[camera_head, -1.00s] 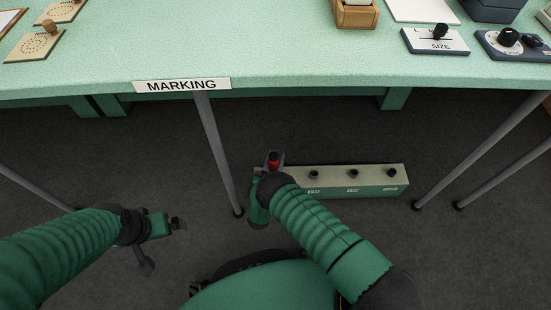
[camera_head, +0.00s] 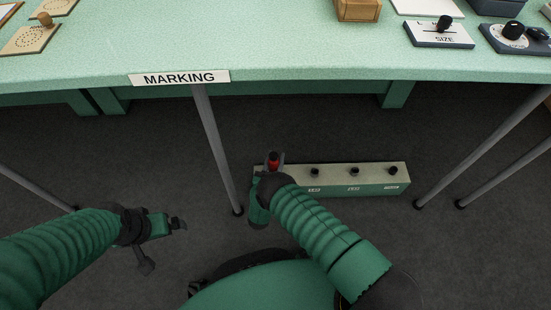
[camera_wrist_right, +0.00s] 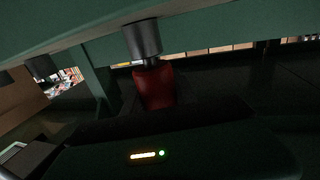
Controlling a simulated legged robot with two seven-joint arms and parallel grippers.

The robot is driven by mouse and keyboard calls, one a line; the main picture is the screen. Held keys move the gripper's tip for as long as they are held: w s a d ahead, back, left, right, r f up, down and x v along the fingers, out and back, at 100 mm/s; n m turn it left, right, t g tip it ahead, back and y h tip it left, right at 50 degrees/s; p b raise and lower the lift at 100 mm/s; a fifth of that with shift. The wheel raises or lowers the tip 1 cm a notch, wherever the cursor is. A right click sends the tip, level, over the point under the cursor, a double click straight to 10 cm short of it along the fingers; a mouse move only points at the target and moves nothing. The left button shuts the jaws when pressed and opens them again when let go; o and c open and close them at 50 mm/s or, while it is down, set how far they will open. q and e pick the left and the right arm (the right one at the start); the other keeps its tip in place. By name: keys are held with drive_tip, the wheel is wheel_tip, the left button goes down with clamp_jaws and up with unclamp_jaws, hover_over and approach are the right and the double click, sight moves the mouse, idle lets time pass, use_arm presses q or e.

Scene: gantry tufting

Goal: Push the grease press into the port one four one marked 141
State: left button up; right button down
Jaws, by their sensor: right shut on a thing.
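The red grease press (camera_head: 273,160) is in my right gripper (camera_head: 268,167), at the left end of the long port box (camera_head: 372,179) on the floor. In the right wrist view the red grease press (camera_wrist_right: 156,88) has its dark narrow tip against a grey cylindrical port (camera_wrist_right: 143,40). How deep the tip sits, I cannot tell. Several labels show on the box front, too small to read surely; the label by the press is hidden by my right arm. My left gripper (camera_head: 178,224) is empty and away to the left; its jaw opening is unclear.
Black-topped ports (camera_head: 315,171) stand in a row right of the press. A green bench (camera_head: 290,50) with a MARKING sign (camera_head: 180,78) overhangs behind. A grey bench leg (camera_head: 217,150) stands just left of the box.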

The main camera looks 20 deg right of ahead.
use_arm(q)
drive_tip(key=shift+f+b, duration=0.45)
drive_tip(key=shift+f, duration=0.05)
use_arm(e)
drive_tip(key=shift+f, duration=0.5)
drive_tip(key=c, duration=0.9)
unclamp_jaws()
drive_tip(key=shift+s, duration=0.1)
